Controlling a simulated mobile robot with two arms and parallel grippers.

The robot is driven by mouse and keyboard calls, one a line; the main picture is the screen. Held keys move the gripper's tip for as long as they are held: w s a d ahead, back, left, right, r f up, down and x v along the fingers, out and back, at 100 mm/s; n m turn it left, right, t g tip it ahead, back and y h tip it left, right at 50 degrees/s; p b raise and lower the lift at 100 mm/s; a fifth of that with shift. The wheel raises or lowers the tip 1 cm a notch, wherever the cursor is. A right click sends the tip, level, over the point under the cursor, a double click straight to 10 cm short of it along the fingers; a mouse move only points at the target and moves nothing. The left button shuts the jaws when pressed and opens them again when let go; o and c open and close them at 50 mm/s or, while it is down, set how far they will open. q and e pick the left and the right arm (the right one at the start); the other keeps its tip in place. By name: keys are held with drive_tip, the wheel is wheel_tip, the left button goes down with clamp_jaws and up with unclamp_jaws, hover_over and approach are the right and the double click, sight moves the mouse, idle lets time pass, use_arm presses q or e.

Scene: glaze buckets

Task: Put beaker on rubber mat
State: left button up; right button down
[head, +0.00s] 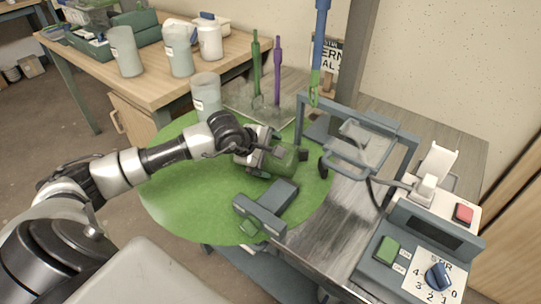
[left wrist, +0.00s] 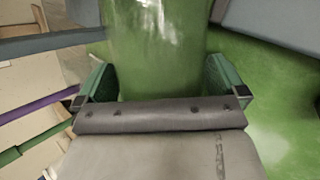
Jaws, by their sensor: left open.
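A green, see-through beaker (head: 284,160) is near the right part of a large round green surface (head: 175,205); I cannot tell whether this surface is the rubber mat. My left gripper (head: 272,154) reaches the beaker from the left in the head view and partly hides it. In the left wrist view the beaker (left wrist: 157,45) fills the space between the two green-padded fingers of my left gripper (left wrist: 160,82). The fingers are open, one on each side; whether they touch it I cannot tell. My right gripper is not in view.
A grey angled block (head: 268,208) lies just in front of the beaker. A grey frame (head: 365,140) and a control box (head: 420,245) stand to the right. Several pale containers (head: 178,50) are at the back left. Green and purple tools (head: 277,70) stand upright behind.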

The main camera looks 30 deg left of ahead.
use_arm(q)
drive_tip(key=shift+c, duration=0.3)
drive_tip(key=c, duration=0.7)
